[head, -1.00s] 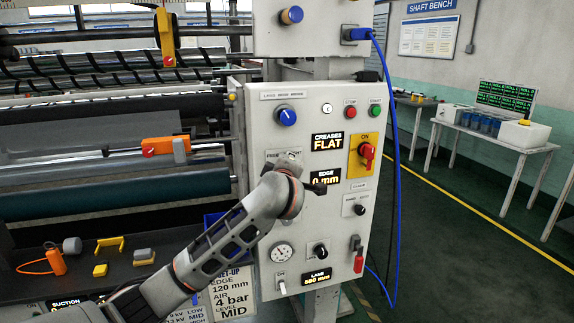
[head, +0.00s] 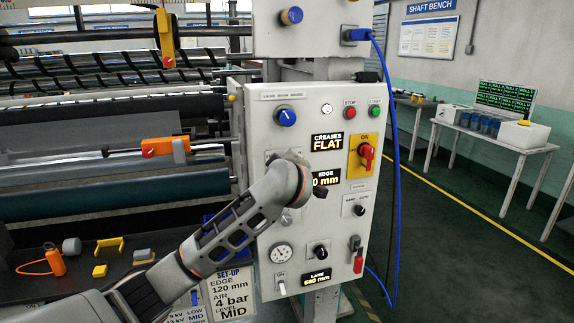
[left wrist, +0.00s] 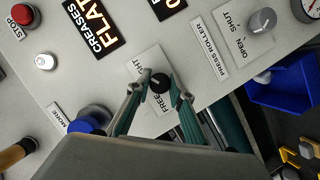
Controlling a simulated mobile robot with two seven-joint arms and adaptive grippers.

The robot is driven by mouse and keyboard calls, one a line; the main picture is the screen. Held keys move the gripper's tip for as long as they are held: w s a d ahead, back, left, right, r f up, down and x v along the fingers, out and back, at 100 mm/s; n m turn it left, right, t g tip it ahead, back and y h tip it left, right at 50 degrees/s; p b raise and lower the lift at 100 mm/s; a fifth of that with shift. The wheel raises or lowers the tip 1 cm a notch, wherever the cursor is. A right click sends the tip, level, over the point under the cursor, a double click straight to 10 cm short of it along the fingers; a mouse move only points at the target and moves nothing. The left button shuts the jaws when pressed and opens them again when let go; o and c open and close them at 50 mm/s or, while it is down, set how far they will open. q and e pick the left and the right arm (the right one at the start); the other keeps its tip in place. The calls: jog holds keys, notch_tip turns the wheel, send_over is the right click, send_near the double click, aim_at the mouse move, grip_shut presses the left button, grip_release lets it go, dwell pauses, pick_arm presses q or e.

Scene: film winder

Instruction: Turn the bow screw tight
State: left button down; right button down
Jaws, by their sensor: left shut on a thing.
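The bow screw shows in the left wrist view as a small black knob (left wrist: 159,82) on a pale plate lettered FREE at one end, with the other word partly covered. My left gripper (left wrist: 162,88) is shut on this knob, one finger on each side. Which way the knob points is hard to tell. In the head view, my left arm comes up from the lower left to the control panel (head: 240,110), and its wrist hides the knob and the fingers. The CREASES display (head: 326,142) reads FLAT. The EDGE display (head: 322,180) is partly covered. My right gripper is not in view.
A blue knob (head: 287,117) sits above my wrist, and a red switch (head: 366,152) on yellow to its right. The press roller knob (left wrist: 262,20) is close by. A blue cable (head: 396,170) hangs along the panel's right side. Rollers fill the left.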

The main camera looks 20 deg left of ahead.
pick_arm(q)
jog(key=c, duration=1.8)
grip_release()
jog(key=v, duration=1.2)
